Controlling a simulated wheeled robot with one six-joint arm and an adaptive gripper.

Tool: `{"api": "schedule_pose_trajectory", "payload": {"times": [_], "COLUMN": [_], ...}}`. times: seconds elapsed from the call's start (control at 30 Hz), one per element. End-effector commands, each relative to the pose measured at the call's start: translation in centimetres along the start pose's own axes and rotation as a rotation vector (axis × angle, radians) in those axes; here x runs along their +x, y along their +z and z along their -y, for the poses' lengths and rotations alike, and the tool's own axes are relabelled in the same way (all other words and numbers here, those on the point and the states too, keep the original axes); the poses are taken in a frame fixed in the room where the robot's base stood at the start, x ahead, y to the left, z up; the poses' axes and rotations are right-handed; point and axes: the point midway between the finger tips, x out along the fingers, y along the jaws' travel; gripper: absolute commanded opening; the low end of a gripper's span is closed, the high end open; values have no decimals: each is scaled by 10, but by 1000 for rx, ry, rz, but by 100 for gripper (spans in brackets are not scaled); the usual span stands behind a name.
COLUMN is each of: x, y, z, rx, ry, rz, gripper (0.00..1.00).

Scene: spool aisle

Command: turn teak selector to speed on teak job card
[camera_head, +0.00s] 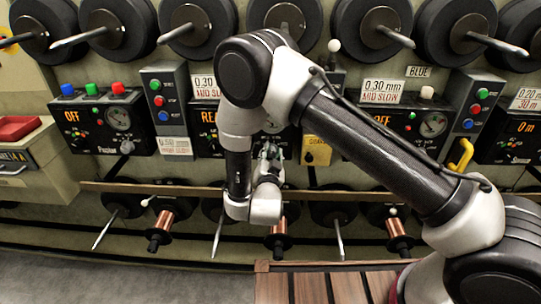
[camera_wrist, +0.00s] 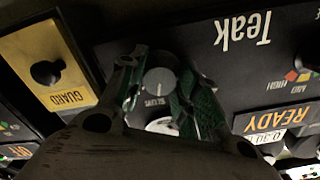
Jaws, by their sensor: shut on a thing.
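The teak panel (camera_wrist: 225,50), named "Teak", shows upside down in the wrist view. On it a round grey selector knob (camera_wrist: 158,80) sits between the green-padded fingers of my gripper (camera_wrist: 162,84). My gripper is shut on this knob. Small lettering rings the knob, but its pointer setting is too unclear to read. In the head view my gripper (camera_head: 269,157) is at the panel's lower part, and my arm hides the knob. A card (camera_head: 203,87) reading "0.30" and "MID SLOW" is above the panel, partly covered by my arm.
The panel's "READY" display (camera_wrist: 265,118) is lit. A yellow guard plate (camera_wrist: 62,65) with a black knob lies close beside my gripper. A rail (camera_head: 130,187), copper spools (camera_head: 397,232) and spindles are below. A slatted wooden surface (camera_head: 325,285) is at the front.

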Motion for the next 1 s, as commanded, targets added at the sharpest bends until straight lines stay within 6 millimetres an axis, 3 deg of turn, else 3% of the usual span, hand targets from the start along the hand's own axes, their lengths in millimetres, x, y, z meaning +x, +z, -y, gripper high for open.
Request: {"api": "schedule_pose_trajectory", "payload": {"times": [0.03,0.13,0.47,0.83,1.0], "x": [0,0,-2,-59,-74], "y": [0,0,0,1,0], "z": [0,0,0,0,0], "rx": [-1,-1,-1,-3,-1], "ry": [0,0,0,-2,-1], "rz": [0,0,1,3,0], "gripper": [38,55,55,55,55]}}
